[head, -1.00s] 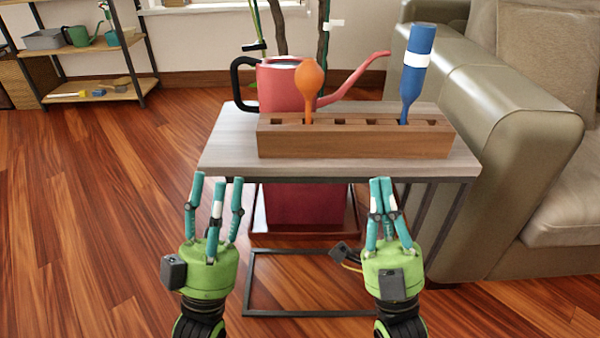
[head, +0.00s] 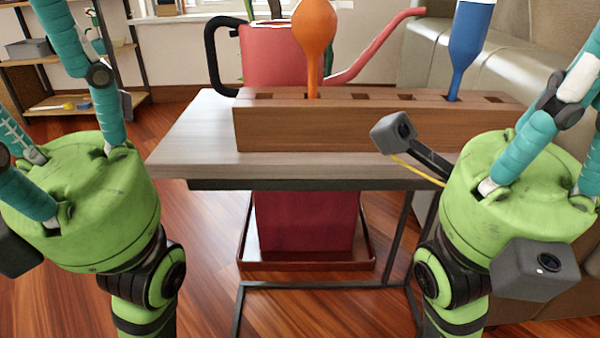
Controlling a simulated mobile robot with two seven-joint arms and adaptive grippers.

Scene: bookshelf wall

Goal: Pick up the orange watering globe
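The orange watering globe (head: 314,35) stands upright in the head view, its round bulb on top and its narrow stem set in a slot of the wooden block (head: 345,130). The top of its bulb is cut off by the picture's upper edge. My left gripper (head: 80,190) is large at the left, apart from the globe, with its fingers reaching up and left. My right gripper (head: 520,200) is large at the right, also apart from the globe, its fingers reaching up and right. The fingertips of both are outside the picture, so their opening cannot be judged.
The block rests on a small table (head: 190,150). A red watering can (head: 268,62) is behind the block. A sofa (head: 440,65) stands at the right and a shelf (head: 85,105) at the back left.

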